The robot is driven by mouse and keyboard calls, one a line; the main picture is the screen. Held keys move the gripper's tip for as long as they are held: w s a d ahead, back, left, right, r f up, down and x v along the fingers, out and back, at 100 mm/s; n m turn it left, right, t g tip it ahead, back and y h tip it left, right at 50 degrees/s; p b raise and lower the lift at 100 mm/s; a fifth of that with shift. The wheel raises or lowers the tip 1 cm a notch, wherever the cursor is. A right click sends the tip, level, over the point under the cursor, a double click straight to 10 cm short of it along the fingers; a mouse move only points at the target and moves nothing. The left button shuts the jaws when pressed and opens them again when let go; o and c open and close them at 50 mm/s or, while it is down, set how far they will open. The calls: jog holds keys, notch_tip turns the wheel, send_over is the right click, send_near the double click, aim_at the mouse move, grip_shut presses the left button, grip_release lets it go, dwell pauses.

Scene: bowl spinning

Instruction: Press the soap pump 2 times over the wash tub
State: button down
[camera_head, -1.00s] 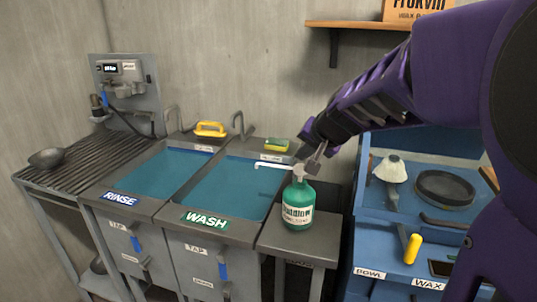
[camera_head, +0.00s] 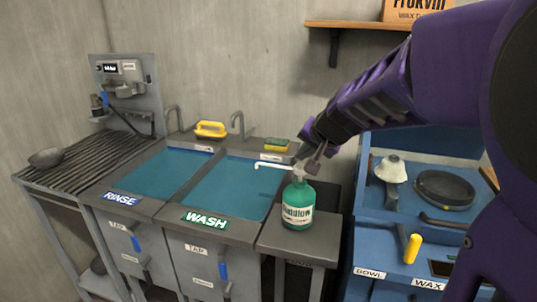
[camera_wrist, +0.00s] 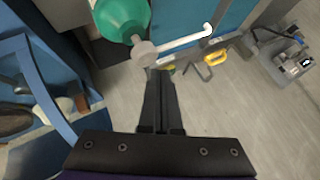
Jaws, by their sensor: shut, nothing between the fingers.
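The green soap bottle (camera_head: 297,207) stands upright on the grey side shelf right of the wash tub. Its white pump spout (camera_head: 272,166) points left over the blue water of the wash tub (camera_head: 235,187). My gripper (camera_head: 315,158) is shut and empty at the pump head, just above and right of the bottle. In the wrist view my gripper's fingertips (camera_wrist: 161,74) lie together close to the round pump head (camera_wrist: 144,52). I cannot tell whether they touch it. The bottle's green body (camera_wrist: 122,16) is partly cut off at the top of that view.
The rinse tub (camera_head: 160,174) lies left of the wash tub. A yellow-handled tool (camera_head: 210,129) and a sponge (camera_head: 277,144) rest on the back ledge. A blue wax station (camera_head: 425,225) stands right of the bottle, and a wall shelf (camera_head: 350,25) hangs above.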

jog(key=shift+f, duration=0.2)
jog(key=shift+f, duration=0.25)
jog(key=shift+s+f, duration=0.1)
jog(key=shift+f, duration=0.9)
dwell(1.0)
jog(key=shift+r, duration=0.15)
jog(key=shift+r+p, duration=1)
jog(key=shift+r, duration=0.2)
notch_tip(320, 180, up, 5)
jog(key=p, duration=0.4)
jog(key=shift+r, duration=0.1)
dwell(1.9)
